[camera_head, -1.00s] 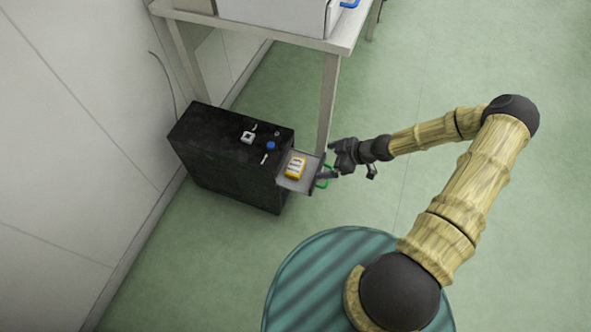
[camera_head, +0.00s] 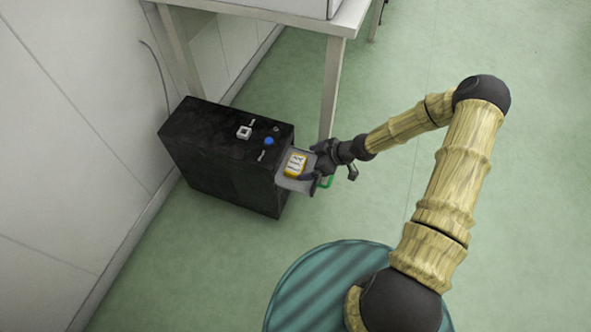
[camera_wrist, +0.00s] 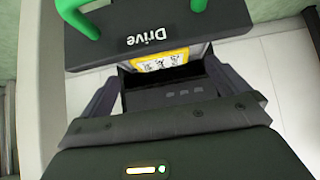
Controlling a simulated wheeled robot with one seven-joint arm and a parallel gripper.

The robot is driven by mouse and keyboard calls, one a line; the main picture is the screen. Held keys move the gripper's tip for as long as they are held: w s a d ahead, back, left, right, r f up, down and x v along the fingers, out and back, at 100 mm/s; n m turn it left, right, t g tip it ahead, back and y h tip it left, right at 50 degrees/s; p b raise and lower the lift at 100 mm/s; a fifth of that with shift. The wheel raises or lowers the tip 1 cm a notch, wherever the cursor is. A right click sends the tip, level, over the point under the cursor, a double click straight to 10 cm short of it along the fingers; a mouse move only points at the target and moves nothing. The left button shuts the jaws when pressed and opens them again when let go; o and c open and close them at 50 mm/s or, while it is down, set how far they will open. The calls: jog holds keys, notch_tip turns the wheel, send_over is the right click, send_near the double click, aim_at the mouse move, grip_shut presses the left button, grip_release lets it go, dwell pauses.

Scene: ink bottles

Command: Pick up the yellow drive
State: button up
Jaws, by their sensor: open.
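The yellow drive (camera_head: 295,163), with a white label, lies on a grey pulled-out tray (camera_head: 289,184) at the side of a black case (camera_head: 225,175). My gripper (camera_head: 310,166) is open at the tray's outer end, with its fingers close to the drive. Part of the drive is hidden there. Whether the fingers touch it, I cannot tell.
A green handle (camera_head: 327,182) is on the tray's front, close under my gripper. The case top has a blue button (camera_head: 268,141) and a pale square switch (camera_head: 243,132). A table leg (camera_head: 331,90) stands right behind the tray. Green floor is free in front.

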aim_at(297, 164)
jog(key=shift+a+f, duration=0.1)
jog(key=b+x, duration=0.4)
jog(key=x, duration=0.1)
jog(key=shift+a, duration=0.1)
dwell(0.4)
dwell(0.3)
jog(key=c, duration=1.1)
notch_tip(297, 164, up, 18)
jog(key=p, duration=1)
